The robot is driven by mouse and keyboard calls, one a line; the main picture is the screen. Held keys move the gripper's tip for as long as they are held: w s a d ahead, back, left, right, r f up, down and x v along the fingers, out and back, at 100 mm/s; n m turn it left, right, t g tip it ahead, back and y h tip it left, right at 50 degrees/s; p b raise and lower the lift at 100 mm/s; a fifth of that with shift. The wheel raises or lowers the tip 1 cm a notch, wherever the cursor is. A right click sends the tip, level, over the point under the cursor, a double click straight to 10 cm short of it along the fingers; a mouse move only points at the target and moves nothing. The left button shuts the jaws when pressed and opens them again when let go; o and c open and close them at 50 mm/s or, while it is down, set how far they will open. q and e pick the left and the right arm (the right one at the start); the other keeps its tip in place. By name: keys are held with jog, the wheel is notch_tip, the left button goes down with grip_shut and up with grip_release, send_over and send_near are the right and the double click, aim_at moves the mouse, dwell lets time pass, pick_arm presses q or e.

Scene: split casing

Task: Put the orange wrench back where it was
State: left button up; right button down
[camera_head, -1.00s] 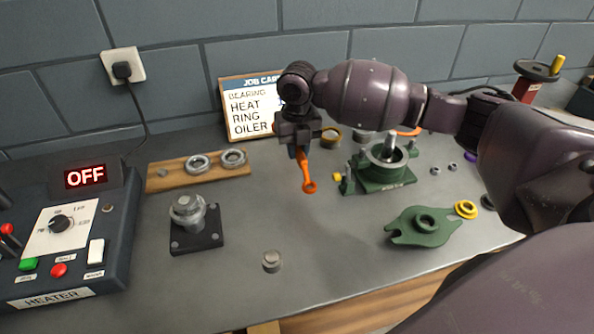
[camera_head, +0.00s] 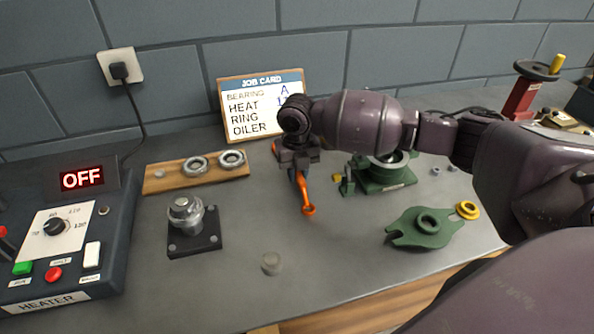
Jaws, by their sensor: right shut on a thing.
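The orange wrench (camera_head: 306,197) is in the jaws of my right gripper (camera_head: 298,172), which is shut on it. Its ring end points toward the front of the bench; its upper part is hidden by the jaws. It is over the grey bench top, left of the green casing body (camera_head: 386,178). I cannot tell whether it touches the bench. My left gripper is not in view.
A wooden board with bearings (camera_head: 170,186) and a shaft block (camera_head: 208,243) are to the left. The job card (camera_head: 262,80) stands behind. The green casing cover (camera_head: 420,228) and a yellow ring (camera_head: 467,210) are to the right. The heater (camera_head: 62,248) reads OFF. The front middle is mostly clear.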

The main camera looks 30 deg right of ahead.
jog(key=shift+f, duration=0.1)
jog(key=c, duration=1)
grip_release()
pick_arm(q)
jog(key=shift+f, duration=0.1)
pick_arm(e)
notch_tip(320, 180, up, 11)
jog(key=shift+f+p, duration=0.15)
jog(key=shift+p, duration=0.5)
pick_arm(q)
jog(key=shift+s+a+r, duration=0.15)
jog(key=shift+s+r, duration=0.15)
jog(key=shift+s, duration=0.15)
pick_arm(e)
jog(key=shift+r, duration=0.8)
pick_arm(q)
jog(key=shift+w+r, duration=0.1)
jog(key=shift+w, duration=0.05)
